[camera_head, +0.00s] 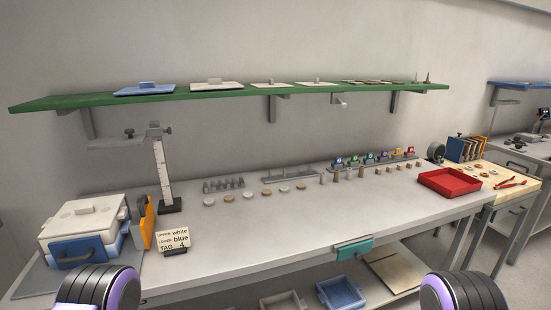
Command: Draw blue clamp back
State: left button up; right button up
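I cannot make out a thing that is surely the blue clamp. At the left end of the bench, a white box (83,216) has a blue front panel (78,251) with a dark handle. A teal block (353,250) sits on a grey mount at the bench's front edge. Neither of my grippers is in view; only rounded black and purple parts of my arms show at the bottom left and bottom right, apart from these things.
The bench top (290,228) is clear in its middle front. A card (173,240), a ruler stand (162,175) and an orange panel (147,224) stand near the box. A red tray (448,183) lies at right. A green shelf (270,90) overhangs.

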aim_at(67, 254)
jog(key=u, duration=1.15)
jog(key=k, duration=0.35)
jog(key=z, duration=0.8)
jog(key=i, duration=0.95)
jog(key=u, duration=0.95)
